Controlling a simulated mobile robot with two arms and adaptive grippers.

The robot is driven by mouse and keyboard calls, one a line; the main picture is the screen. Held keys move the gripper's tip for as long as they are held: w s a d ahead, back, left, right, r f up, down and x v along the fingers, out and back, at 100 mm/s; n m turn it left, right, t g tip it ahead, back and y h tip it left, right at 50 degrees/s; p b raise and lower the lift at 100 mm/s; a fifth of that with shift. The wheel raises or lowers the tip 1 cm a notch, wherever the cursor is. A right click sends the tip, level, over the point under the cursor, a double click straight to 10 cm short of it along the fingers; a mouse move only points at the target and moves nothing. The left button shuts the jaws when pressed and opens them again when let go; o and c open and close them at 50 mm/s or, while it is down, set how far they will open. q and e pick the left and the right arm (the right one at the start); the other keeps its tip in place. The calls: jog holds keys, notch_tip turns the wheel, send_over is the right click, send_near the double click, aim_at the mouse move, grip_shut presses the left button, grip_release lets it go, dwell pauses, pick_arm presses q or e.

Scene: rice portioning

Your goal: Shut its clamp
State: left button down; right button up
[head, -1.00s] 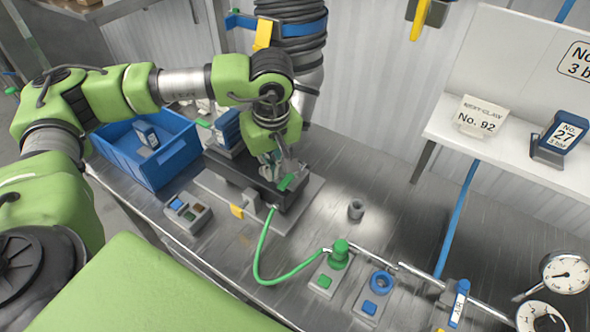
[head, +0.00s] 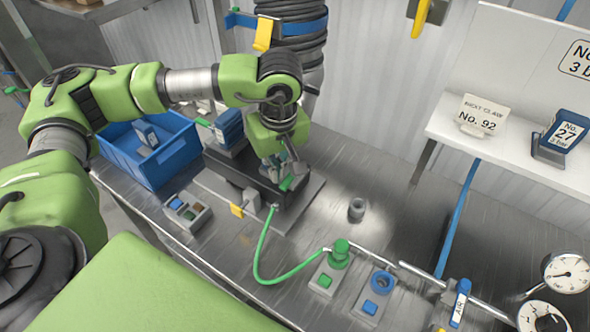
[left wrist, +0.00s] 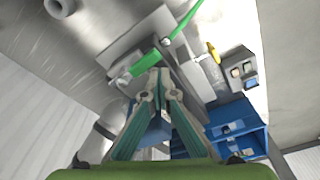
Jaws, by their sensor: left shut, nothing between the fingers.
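The clamp's green handle (head: 287,184) shows at the right end of a dark block-shaped fixture (head: 228,172) on a grey base plate (head: 312,190). My left gripper (head: 276,170) is shut and empty, pointing down just above the fixture, close to the handle. In the left wrist view the fingertips (left wrist: 156,76) meet right by the green handle (left wrist: 145,62); I cannot tell whether they touch it. The gripper partly hides the clamp in the head view, so its exact position is unclear. My right gripper is not in view.
A green hose (head: 262,250) runs from the fixture to a green-knobbed valve (head: 340,254). A blue bin (head: 165,160) and a button box (head: 187,213) stand to the left. A small grey cup (head: 357,208) stands on the bench to the right, with clear metal around it.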

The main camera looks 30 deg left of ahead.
aim_at(289, 183)
pick_arm(q)
jog(key=shift+d, duration=0.45)
jog(key=shift+d+b, duration=0.3)
jog(key=shift+d, duration=0.85)
jog(key=shift+w+d+b, duration=0.2)
jog(key=shift+d, duration=0.35)
jog(key=shift+w+d+b, duration=0.15)
jog(key=shift+d, duration=0.35)
